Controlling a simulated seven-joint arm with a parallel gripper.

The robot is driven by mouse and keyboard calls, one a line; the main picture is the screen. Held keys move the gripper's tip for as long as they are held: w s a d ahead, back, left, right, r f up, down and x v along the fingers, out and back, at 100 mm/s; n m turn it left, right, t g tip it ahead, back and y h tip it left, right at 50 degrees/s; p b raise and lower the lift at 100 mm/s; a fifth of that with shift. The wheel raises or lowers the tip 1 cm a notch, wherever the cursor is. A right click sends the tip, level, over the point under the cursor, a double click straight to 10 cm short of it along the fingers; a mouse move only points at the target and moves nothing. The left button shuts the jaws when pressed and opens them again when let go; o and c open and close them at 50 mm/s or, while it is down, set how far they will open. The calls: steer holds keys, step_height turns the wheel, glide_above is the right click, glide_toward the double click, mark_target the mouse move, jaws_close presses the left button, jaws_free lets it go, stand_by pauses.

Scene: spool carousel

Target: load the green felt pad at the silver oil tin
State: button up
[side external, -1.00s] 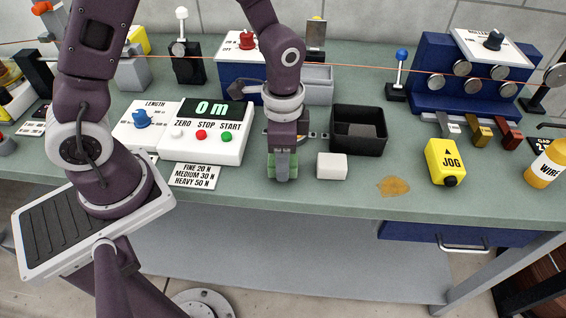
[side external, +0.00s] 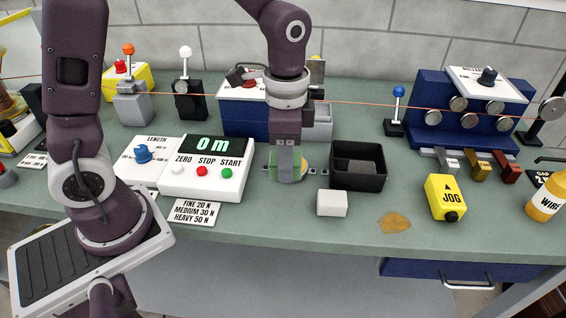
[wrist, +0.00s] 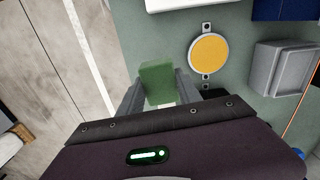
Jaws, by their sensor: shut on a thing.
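My gripper (side external: 287,178) is shut on the green felt pad (wrist: 157,82), which shows between the two fingers in the wrist view. In the side view the pad is mostly hidden by the fingers. A round, pale-rimmed piece with an amber face, seemingly the silver oil tin (wrist: 209,56), lies right of and beyond the pad in the wrist view, with a bolted tab at each end. In the side view its amber face (side external: 301,163) is partly hidden behind my gripper. The pad appears held above the bench, apart from the tin in the wrist view.
A black open box (side external: 358,167) stands right of my gripper, with a white block (side external: 332,203) in front. The length counter (side external: 205,168) is on the left. A grey bin (wrist: 284,70) and an orange wire (side external: 350,104) lie behind. An amber stain (side external: 394,223) marks the front bench.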

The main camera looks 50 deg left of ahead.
steer(key=w+a, duration=0.4)
steer(key=a, duration=0.1)
steer(key=w+a+f, duration=0.1)
steer(key=w+a, duration=0.1)
steer(key=w, duration=0.1)
steer(key=shift+w+a, duration=0.1)
steer(key=shift+a, duration=0.05)
steer(key=shift+w+a+f, duration=0.15)
steer(key=shift+a, duration=0.05)
steer(key=shift+f, duration=2.8)
steer(key=shift+f, duration=0.55)
steer(key=shift+r, duration=0.1)
steer(key=shift+r, duration=3.45)
